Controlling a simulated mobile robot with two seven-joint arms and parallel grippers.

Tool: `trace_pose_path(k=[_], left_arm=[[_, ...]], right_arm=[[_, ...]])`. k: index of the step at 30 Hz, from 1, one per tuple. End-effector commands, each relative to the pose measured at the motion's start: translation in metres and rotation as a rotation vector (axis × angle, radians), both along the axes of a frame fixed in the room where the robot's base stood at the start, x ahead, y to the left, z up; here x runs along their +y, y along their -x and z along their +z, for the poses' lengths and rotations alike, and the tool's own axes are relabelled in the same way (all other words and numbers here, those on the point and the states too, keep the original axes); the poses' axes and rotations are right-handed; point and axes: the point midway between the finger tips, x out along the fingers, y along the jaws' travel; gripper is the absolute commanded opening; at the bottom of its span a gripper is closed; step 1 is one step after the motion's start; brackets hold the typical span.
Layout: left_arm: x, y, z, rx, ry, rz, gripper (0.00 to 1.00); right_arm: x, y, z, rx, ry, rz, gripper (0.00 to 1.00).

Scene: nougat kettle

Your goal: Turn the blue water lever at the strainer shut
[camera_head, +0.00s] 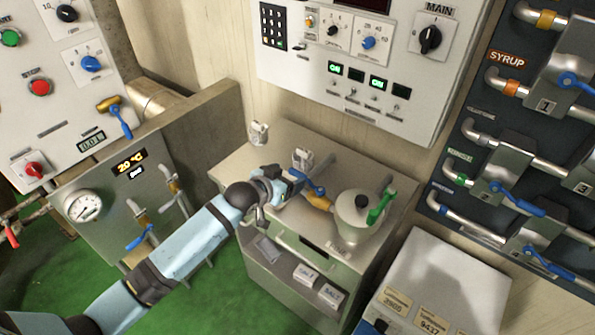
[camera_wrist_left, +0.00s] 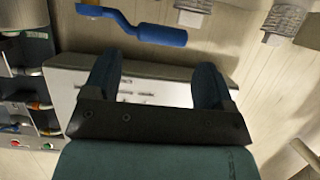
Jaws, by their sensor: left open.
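The blue lever (camera_head: 310,186) sits on the pipe run left of the round metal strainer (camera_head: 358,222), beside a brass fitting (camera_head: 320,202). The strainer stands on a grey cabinet and has a green lever (camera_head: 381,204) on its right. My left gripper (camera_head: 291,178) is close to the left of the blue lever and partly overlaps the pipework in the head view. In the left wrist view the blue lever (camera_wrist_left: 150,32) lies across the top, beyond the open fingers (camera_wrist_left: 156,80). Nothing is between the fingers, and I see no contact with the lever. My right gripper is out of view.
Two white fittings, one (camera_head: 258,132) on the back and one (camera_head: 303,158) behind the gripper, stand near the wall. The main control panel (camera_head: 355,60) hangs above. A dark pipe panel with several blue levers (camera_head: 515,199) is at the right. A gauge box (camera_head: 85,206) stands left.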

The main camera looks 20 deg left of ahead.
Motion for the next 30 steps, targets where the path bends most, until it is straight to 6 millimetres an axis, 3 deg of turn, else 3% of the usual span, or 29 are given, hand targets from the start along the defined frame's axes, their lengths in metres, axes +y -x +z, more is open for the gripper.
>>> trace_pose_path(k=[3,9,21,30], left_arm=[[-0.007,-0.021,-0.008,0.0,0.002,0.002,0.78],[-0.015,-0.042,-0.018,-0.001,0.0,0.001,0.78],[-0.017,-0.047,-0.021,-0.001,0.0,0.001,0.78],[-0.017,-0.047,-0.021,-0.001,0.0,0.001,0.09]], right_arm=[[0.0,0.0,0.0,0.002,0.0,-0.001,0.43],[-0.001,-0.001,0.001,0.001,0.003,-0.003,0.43],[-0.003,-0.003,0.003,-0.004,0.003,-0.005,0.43],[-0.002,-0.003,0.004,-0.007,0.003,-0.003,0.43]])
